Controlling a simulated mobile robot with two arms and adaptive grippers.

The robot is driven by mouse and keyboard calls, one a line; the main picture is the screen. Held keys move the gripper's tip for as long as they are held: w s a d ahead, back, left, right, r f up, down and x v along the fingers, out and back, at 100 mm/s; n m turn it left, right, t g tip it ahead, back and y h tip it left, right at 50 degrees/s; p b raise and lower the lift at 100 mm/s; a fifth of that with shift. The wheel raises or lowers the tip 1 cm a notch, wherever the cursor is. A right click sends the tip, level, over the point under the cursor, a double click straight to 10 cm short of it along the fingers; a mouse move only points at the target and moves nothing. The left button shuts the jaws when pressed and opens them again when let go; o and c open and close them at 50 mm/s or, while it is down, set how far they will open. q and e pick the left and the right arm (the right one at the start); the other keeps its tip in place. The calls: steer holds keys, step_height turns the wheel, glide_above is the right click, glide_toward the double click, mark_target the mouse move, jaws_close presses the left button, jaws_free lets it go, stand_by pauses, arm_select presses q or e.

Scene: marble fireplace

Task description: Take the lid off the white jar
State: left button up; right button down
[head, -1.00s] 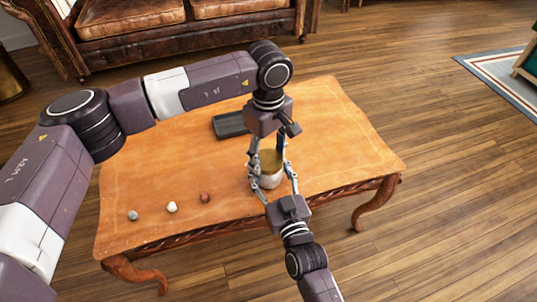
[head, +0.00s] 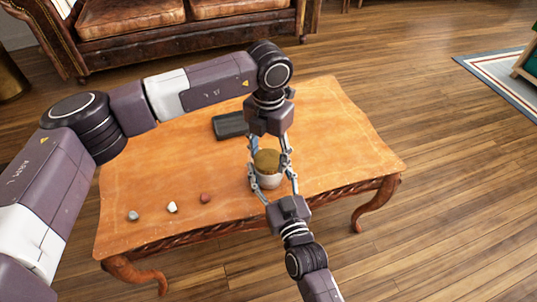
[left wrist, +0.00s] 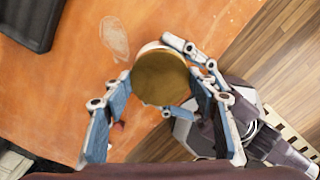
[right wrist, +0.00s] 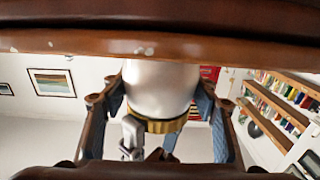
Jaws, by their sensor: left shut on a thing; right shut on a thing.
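The white jar (head: 268,182) stands upright near the table's front right, with its round gold-brown lid (head: 266,160) on top. My left gripper (head: 269,155) reaches down from above and is shut on the lid, one finger on each side. In the left wrist view the lid (left wrist: 160,77) sits between the blue finger pads. My right gripper (head: 272,180) comes from the front and is shut around the jar's body. The right wrist view looks upside down: the white body (right wrist: 160,90) lies between the fingers and the gold lid edge (right wrist: 166,125) shows against it.
A dark tray (head: 230,125) lies behind and left of the jar. A grey ball (head: 133,215), a white piece (head: 172,207) and a red piece (head: 205,198) lie along the front of the wooden table (head: 150,175). The table's right part is clear.

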arm_select(q)
steer(key=n, duration=0.5)
steer(key=shift+n, duration=0.3)
steer(key=n, duration=1.3)
steer(key=shift+n, duration=0.4)
steer(key=shift+r, duration=0.3)
steer(key=shift+r, duration=0.9)
